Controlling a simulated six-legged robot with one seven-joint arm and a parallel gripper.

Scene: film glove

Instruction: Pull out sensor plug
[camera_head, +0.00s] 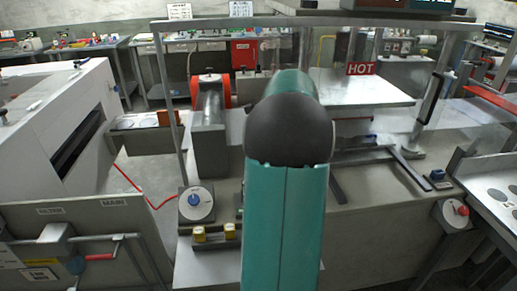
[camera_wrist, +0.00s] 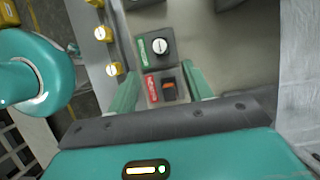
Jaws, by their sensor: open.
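My gripper (camera_wrist: 163,74) shows in the wrist view with its two teal fingers spread apart and nothing held. A small orange part (camera_wrist: 168,86) in a dark block with a red label shows between the fingers. It may be the sensor plug; the label is too blurred to read. Beyond it is a dark block with a round white-faced knob (camera_wrist: 159,46) and a green label. I cannot tell how far the fingertips are from the orange part. In the head view my teal arm hides my gripper and the area around it.
Yellow knobs (camera_wrist: 115,69) stand in a row left of the blocks. In the head view, yellow knobs (camera_head: 199,234) and a blue dial (camera_head: 194,201) sit on the machine's front left. A hot plate (camera_head: 362,86) marked HOT and a metal frame (camera_head: 306,20) stand beyond.

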